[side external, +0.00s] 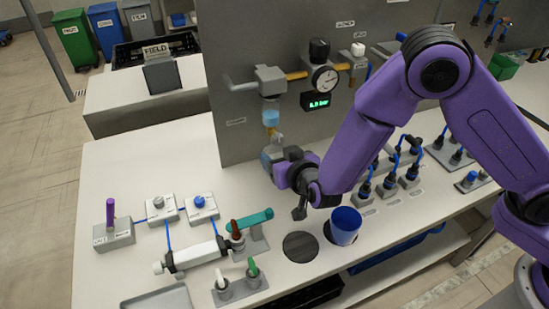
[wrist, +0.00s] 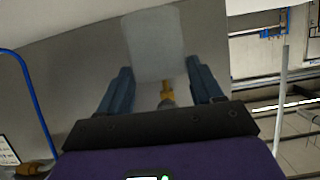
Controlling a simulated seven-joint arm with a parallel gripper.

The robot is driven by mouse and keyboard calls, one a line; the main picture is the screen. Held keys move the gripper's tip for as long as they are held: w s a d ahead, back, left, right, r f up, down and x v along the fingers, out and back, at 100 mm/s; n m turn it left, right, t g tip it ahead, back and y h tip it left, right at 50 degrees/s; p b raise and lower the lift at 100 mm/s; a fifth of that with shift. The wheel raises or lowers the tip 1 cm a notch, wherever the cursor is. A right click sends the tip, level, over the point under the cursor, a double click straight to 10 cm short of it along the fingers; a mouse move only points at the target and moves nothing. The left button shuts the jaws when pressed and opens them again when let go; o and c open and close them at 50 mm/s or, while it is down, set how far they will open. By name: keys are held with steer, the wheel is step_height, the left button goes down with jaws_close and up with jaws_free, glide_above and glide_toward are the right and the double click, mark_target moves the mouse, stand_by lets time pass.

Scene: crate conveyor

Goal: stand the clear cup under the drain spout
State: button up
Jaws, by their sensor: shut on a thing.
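My gripper (side external: 269,157) reaches level toward the grey panel, close below the brass drain spout (side external: 275,134) of the regulator's pale blue bowl (side external: 271,117). In the wrist view, the two blue fingers of my gripper (wrist: 160,72) stand apart, shut on the clear cup (wrist: 154,42), a pale, see-through shape at their tips. The brass spout (wrist: 167,91) also shows there between the fingers, near the cup's edge. In the side view the cup is hardly visible at the fingers. I cannot tell whether its base touches the bench.
A blue cup (side external: 345,226) stands at the bench's front, beside a dark round disc (side external: 300,246). Valves and a white cylinder (side external: 195,256) fill the front left. Blue-hosed fittings (side external: 387,182) stand to the right. The white bench (side external: 150,165) is clear left of the panel.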

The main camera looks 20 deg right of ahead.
mark_target(271, 156)
steer(key=w, duration=0.3)
steer(key=shift+w, duration=0.2)
steer(key=shift+f, duration=1.75)
steer(key=o, duration=1)
steer(key=shift+f, duration=0.1)
steer(key=shift+s+r, duration=0.25)
steer(key=v, duration=1.1)
steer(key=shift+s+r, duration=0.1)
steer(key=shift+s, duration=0.05)
